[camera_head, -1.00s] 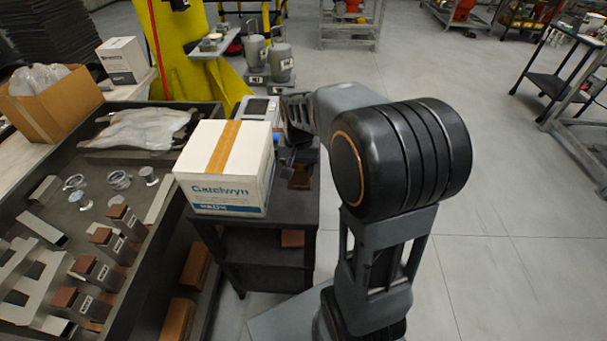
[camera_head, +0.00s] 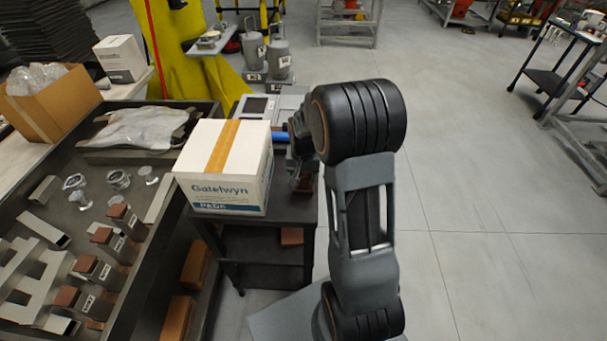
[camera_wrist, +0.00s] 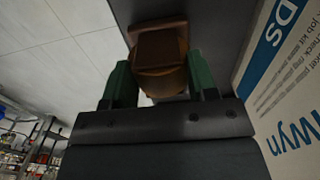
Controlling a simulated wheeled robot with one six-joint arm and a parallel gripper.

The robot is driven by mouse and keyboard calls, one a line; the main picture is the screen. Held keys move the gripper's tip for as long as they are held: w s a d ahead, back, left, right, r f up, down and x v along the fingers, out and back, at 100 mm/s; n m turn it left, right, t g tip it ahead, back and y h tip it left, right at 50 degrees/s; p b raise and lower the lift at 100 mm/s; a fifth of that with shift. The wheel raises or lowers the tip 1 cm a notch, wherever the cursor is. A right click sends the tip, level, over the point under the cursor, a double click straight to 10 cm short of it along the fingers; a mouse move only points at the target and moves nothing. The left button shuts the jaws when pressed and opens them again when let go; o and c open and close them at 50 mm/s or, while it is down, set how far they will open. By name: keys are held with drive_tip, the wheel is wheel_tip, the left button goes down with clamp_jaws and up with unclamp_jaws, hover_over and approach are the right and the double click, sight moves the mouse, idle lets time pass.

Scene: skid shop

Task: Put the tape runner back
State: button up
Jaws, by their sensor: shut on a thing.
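My gripper (camera_wrist: 160,95) is shut on a brown and tan piece with a rounded lower edge, which I take to be the tape runner (camera_wrist: 158,62). It sits between the two green fingers in the wrist view, over or close to the dark cart top (camera_wrist: 200,22); I cannot tell whether it touches. In the head view my arm and wrist largely hide the gripper, and only a little brown shows below the wrist. The white Gatelwyn box (camera_head: 224,172) with a tan tape strip stands on the dark cart (camera_head: 255,243), just left of my gripper.
A grey device with a dark screen (camera_head: 256,105) stands behind the box. A short blue bar (camera_head: 281,136) shows beside my wrist. The tray bench (camera_head: 160,245) at left holds metal brackets and glass parts. Open floor (camera_head: 480,200) lies to the right.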

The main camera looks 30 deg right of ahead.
sight(303, 175)
drive_tip(key=o, duration=1)
drive_tip(key=shift+f, duration=0.1)
drive_tip(key=shift+c, duration=0.2)
wheel_tip(303, 175, up, 12)
drive_tip(key=s+a+r+n+t, duration=0.1)
drive_tip(key=s+a+n+t, duration=0.1)
drive_tip(key=s, duration=0.6)
drive_tip(key=s+a+r+n+t, duration=0.2)
drive_tip(key=s+a+n, duration=0.1)
drive_tip(key=s+a, duration=0.4)
drive_tip(key=shift+s+a+n, duration=0.15)
drive_tip(key=shift+s+n, duration=0.25)
drive_tip(key=shift+s, duration=0.05)
drive_tip(key=shift+r, duration=0.1)
